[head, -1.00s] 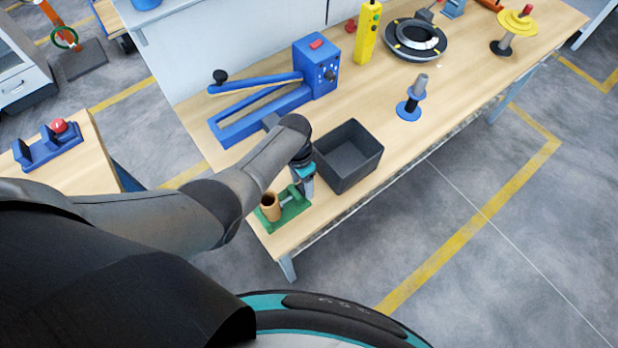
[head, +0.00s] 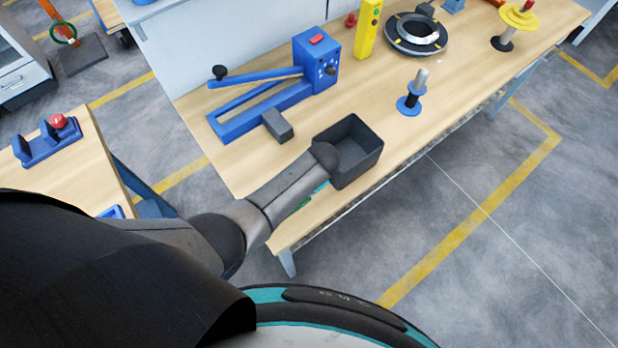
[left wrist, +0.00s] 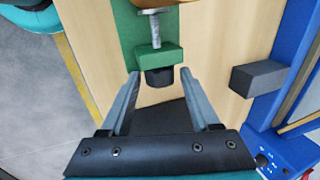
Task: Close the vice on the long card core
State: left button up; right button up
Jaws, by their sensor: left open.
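The green vice (left wrist: 126,32) is on the bench at the top of the left wrist view. Its metal screw (left wrist: 156,30) runs through a green block (left wrist: 158,57) to a dark knob (left wrist: 158,77). My left gripper (left wrist: 159,74) is open, with one finger on each side of the knob and visible space beside it. In the head view my forearm hides most of the vice, and only a green sliver (head: 303,204) shows. My right gripper is not in view.
A dark open bin (head: 358,150) stands right beside my left wrist. A blue lever device (head: 265,105) with a grey block (head: 278,125) is behind it. A blue spool post (head: 410,103) stands farther right. The bench's front edge is close to the vice.

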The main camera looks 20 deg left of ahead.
pick_arm(q)
jog(key=shift+s+d+f+t+y, duration=0.15)
jog(key=shift+t+y, duration=0.25)
jog(key=shift+y, duration=0.1)
jog(key=shift+s+d+f+t+y+b, duration=0.1)
jog(key=shift+d+f+t+y+b, duration=0.1)
jog(key=shift+t+y+b, duration=0.5)
jog(key=shift+r+y+b, duration=0.1)
jog(key=shift+y+b, duration=0.2)
jog(key=shift+b, duration=0.1)
jog(key=shift+a+r, duration=0.1)
